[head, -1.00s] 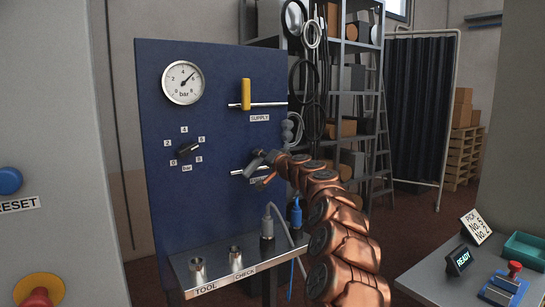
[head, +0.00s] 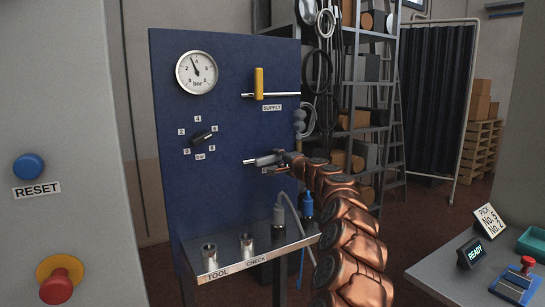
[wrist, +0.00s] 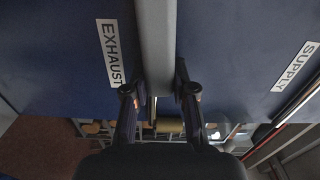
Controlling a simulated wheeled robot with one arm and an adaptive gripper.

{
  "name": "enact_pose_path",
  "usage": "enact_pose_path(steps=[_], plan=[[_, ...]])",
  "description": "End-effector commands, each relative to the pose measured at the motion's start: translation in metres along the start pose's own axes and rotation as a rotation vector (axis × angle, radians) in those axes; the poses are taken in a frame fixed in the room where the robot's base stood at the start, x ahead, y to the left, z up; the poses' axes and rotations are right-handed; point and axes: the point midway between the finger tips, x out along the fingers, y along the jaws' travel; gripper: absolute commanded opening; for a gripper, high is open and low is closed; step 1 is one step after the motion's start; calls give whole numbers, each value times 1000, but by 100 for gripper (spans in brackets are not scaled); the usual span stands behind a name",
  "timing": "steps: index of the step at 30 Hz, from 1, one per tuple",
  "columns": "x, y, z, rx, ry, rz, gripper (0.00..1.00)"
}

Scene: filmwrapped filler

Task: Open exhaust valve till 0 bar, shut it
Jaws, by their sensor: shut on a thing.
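The exhaust valve's pipe (head: 249,161) sticks out level from the blue panel, partly hidden by my gripper (head: 270,159). My gripper is shut on the exhaust lever, which lies roughly along the pipe. In the wrist view a grey bar, apparently the lever (wrist: 158,40), runs between the two fingers (wrist: 159,92), beside the EXHAUST label (wrist: 110,53). The round gauge (head: 196,72) at the panel's upper left has its needle up and slightly left, a little under 4 bar.
The supply valve's yellow lever (head: 259,83) stands upright across its pipe, above my gripper. A black selector knob (head: 203,137) sits on the panel's left. A metal shelf (head: 250,256) with sockets and plugs juts out below. A RESET button (head: 29,167) is at left.

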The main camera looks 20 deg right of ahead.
Motion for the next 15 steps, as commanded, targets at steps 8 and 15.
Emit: enact_pose_path(steps=[8,15], plan=[[-1,1,-2,10,2,0,0],[-1,1,-2,9,1,1,32]])
